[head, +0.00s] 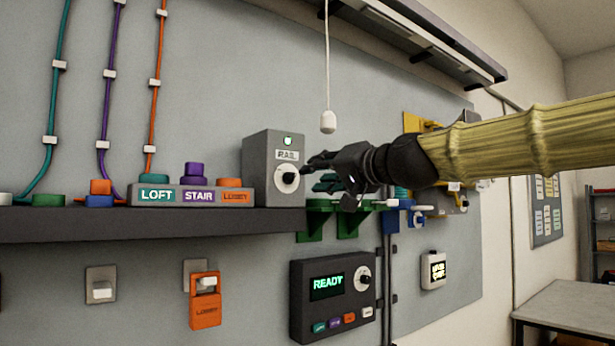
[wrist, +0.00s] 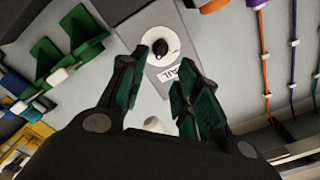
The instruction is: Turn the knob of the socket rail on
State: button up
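The socket rail control is a grey box (head: 262,172) labelled RAIL, standing on the dark shelf in the head view. A green light (head: 287,141) is lit near its top. Its knob (head: 288,180) is a dark knob on a round white dial; it also shows in the wrist view as the knob (wrist: 160,47) at the top middle. My gripper (head: 308,170) is just right of the knob in the head view. In the wrist view my gripper (wrist: 158,88) has its fingers apart with nothing between them, and the knob lies beyond the fingertips. Contact with the knob is not visible.
A LOFT, STAIR, LOBBY button block (head: 190,196) stands left of the box on the shelf (head: 150,222). Green brackets (head: 318,218) are to the right. A READY panel (head: 330,296) hangs below. A pull cord (head: 328,122) hangs above my gripper.

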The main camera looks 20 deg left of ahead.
jog(key=v, duration=0.3)
jog(key=shift+s+d, duration=0.2)
jog(key=shift+f, duration=0.1)
dwell(0.3)
